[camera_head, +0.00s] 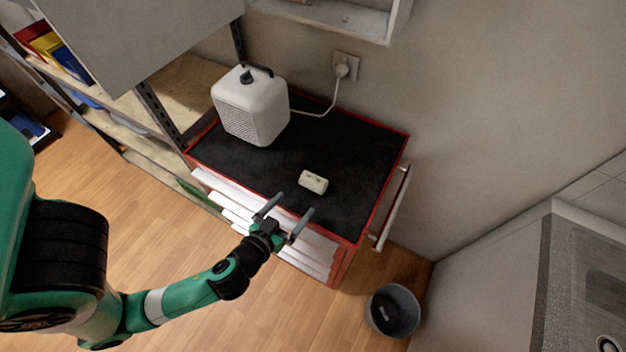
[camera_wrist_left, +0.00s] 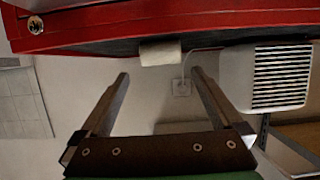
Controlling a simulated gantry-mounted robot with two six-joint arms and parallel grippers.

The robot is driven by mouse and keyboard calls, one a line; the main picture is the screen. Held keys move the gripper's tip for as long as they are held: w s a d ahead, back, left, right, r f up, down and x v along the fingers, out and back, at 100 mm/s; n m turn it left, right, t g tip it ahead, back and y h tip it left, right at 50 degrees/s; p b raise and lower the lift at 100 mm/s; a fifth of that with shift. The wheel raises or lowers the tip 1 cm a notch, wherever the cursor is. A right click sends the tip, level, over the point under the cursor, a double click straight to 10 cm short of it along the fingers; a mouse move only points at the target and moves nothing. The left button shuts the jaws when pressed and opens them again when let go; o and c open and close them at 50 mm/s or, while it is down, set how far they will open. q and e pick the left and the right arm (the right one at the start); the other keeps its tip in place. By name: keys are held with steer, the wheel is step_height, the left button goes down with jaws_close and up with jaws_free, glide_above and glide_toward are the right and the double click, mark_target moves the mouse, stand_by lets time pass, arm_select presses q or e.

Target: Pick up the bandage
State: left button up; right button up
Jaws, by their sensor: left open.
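The bandage (camera_head: 313,181), a small off-white roll, lies on the black top of the red cabinet (camera_head: 355,160). In the left wrist view the bandage (camera_wrist_left: 160,53) shows at the edge of the cabinet top, centred between the fingers in the picture. My left gripper (camera_head: 298,202) is open and empty. It is at the front edge of the cabinet, with its fingers pointing toward the bandage and apart from it. The open fingers also show in the left wrist view (camera_wrist_left: 160,74). My right gripper is not in view.
A white heater-like box (camera_head: 250,108) stands behind and left of the bandage, its cord running to a wall socket (camera_head: 343,66). A shelf (camera_head: 165,95) is on the left. A grey bin (camera_head: 392,311) stands on the floor at right. The cabinet top around the bandage is clear.

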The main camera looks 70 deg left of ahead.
mark_target(311, 183)
arm_select(q)
steer(key=shift+w+a, duration=0.25)
steer(key=shift+w, duration=0.1)
steer(key=x, duration=0.6)
steer(key=shift+r+p, duration=0.1)
steer(key=shift+p, duration=0.25)
steer(key=x, duration=0.5)
steer(key=shift+w+a+r, duration=0.15)
steer(key=shift+a+r, duration=0.1)
steer(key=c, duration=1)
steer(key=shift+o, duration=0.2)
